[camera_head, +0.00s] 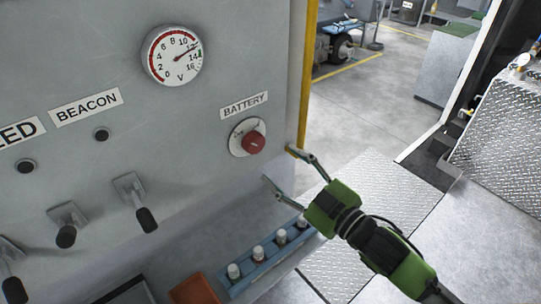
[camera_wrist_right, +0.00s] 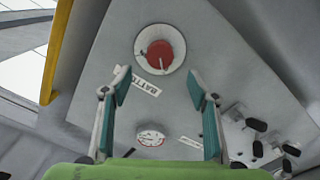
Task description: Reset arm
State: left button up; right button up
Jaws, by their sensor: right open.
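My right gripper (camera_head: 279,168) is green with grey fingers. It is open and empty, in front of the grey panel at the lower right of the battery switch. The red battery knob (camera_head: 253,143) sits on a round white plate under the BATTERY label (camera_head: 244,105). In the right wrist view my right gripper (camera_wrist_right: 164,90) shows its two spread fingers, with the red knob (camera_wrist_right: 160,54) beyond them. The fingers look apart from the knob. My left gripper is not in view.
The panel (camera_head: 215,50) carries a voltmeter (camera_head: 173,55), a BEACON label (camera_head: 87,107) and several black-tipped levers (camera_head: 135,203). Below is a blue rack (camera_head: 262,268) of several white-capped items beside an orange box (camera_head: 193,289). A yellow post (camera_head: 307,70) edges the panel. Open floor (camera_head: 365,120) lies to the right.

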jog(key=shift+v, duration=0.85)
jog(key=s+d+f+m+g+h, duration=0.2)
jog(key=s+d+f+m+h, duration=0.2)
jog(key=f, duration=0.4)
jog(key=s+d+f+m+g+h, duration=0.2)
jog(key=s+d+f+m+h, duration=0.2)
jog(key=f, duration=0.4)
jog(key=s+d+f+m+g+h, duration=0.1)
jog(key=s+d+f+m+g, duration=0.15)
jog(key=s+f+g, duration=0.4)
jog(key=s+d+f+m+g+h, duration=0.1)
jog(key=s+d+f, duration=0.2)
jog(key=s, duration=0.7)
notch_tip(320, 180, down, 30)
jog(key=s+b, duration=0.3)
jog(key=s+d+f+g+b, duration=0.2)
jog(key=s+d+f, duration=0.1)
jog(key=s+f, duration=1.3)
jog(key=shift+f+h, duration=0.3)
